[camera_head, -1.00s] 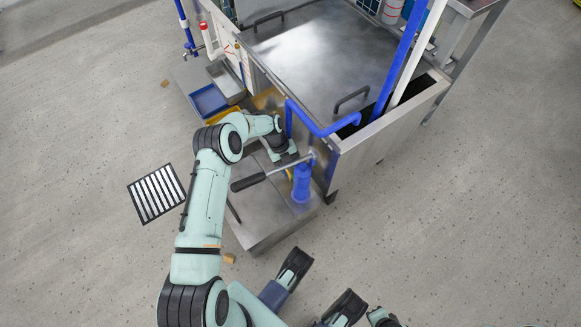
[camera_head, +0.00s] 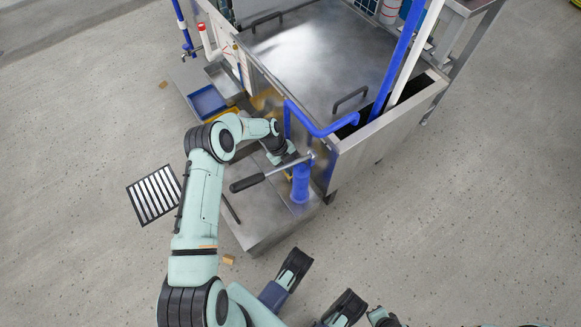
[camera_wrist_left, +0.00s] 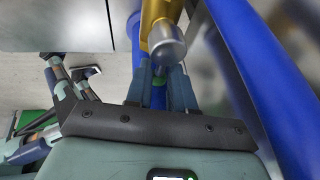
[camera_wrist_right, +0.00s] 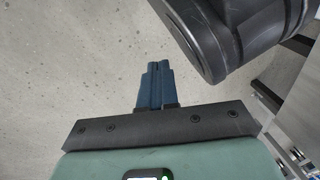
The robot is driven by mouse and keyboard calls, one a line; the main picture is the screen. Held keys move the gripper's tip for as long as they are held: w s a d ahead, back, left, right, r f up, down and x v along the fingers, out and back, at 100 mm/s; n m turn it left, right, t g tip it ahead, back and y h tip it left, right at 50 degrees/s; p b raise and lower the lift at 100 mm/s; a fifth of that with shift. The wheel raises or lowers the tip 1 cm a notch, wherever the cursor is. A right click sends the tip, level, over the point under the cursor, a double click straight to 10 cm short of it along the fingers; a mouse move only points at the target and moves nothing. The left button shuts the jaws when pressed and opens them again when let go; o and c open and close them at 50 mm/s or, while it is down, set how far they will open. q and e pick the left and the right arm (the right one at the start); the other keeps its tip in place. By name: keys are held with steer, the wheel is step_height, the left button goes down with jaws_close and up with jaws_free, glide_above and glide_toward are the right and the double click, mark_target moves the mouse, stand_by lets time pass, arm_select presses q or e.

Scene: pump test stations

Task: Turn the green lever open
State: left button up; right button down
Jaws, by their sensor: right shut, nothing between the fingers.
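A green piece (camera_wrist_left: 158,98), likely the green lever, shows between the fingers of my left gripper (camera_wrist_left: 160,75) in the left wrist view, below a brass fitting with a rounded metal end (camera_wrist_left: 167,45). The left fingers stand apart on either side of the green piece; I cannot tell whether they press on it. In the head view my left arm reaches to the blue pipework at the tank's corner, and the arm hides the lever. My right gripper (camera_wrist_right: 157,72) is shut and empty over bare floor in the right wrist view.
A blue pump (camera_head: 301,183) with a black-gripped handle (camera_head: 248,183) stands close to my left wrist. A blue pipe (camera_head: 318,130) runs along the steel tank (camera_head: 325,60). A blue tray (camera_head: 207,100) lies left of the tank. The floor to the right is clear.

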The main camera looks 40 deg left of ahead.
arm_select(q)
steer(key=o, duration=0.4)
steer(key=shift+o, duration=0.2)
steer(key=shift+a+r, duration=0.1)
steer(key=w+p+v, duration=0.1)
steer(key=p+v, duration=0.1)
steer(key=v, duration=1.1)
steer(key=shift+s, duration=0.5)
arm_select(e)
steer(key=shift+t, duration=0.6)
steer(key=w+r, duration=0.2)
steer(key=a+r, duration=0.1)
steer(key=r, duration=0.1)
steer(key=shift+w+a+r, duration=0.1)
steer(key=shift+w, duration=0.3)
